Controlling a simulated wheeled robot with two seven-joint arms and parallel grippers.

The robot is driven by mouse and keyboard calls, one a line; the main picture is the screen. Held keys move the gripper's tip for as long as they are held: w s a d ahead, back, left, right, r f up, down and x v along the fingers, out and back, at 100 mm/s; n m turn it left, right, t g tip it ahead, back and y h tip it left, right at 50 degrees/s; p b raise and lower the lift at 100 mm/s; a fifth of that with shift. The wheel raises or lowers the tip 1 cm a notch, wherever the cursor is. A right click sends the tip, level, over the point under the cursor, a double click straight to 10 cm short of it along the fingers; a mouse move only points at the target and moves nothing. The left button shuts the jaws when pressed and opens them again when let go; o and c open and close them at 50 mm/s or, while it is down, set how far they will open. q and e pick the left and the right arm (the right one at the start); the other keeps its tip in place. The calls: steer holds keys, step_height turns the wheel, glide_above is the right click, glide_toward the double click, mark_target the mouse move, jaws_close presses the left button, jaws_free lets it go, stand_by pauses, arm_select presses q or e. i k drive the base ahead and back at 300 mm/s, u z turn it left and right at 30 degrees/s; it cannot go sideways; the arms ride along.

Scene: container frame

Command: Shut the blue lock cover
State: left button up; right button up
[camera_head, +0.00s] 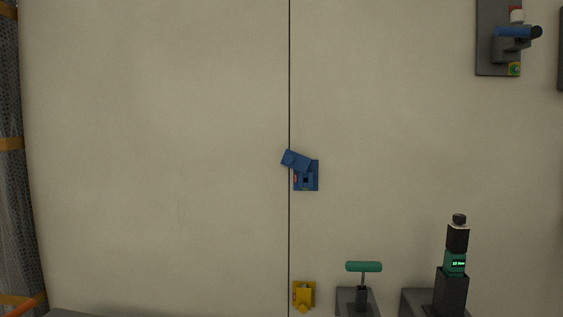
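The blue lock (307,184) is mounted on the pale panel just right of the thin dark vertical seam. Its blue cover (296,160) sits at the top, tilted up to the left and swung off the lock body, so the body's face with a dark square centre and a small red mark shows. The cover reaches slightly across the seam. Neither of my grippers is in the camera_head view.
A yellow lock (304,293) sits below on the panel. A green T-handle (363,267) and a black device with a green display (454,264) stand at lower right. A grey plate with a blue lever (513,32) is at upper right. The left panel is bare.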

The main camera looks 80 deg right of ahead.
mark_target(300, 163)
steer(key=k, duration=0.4)
steer(key=z, duration=0.9)
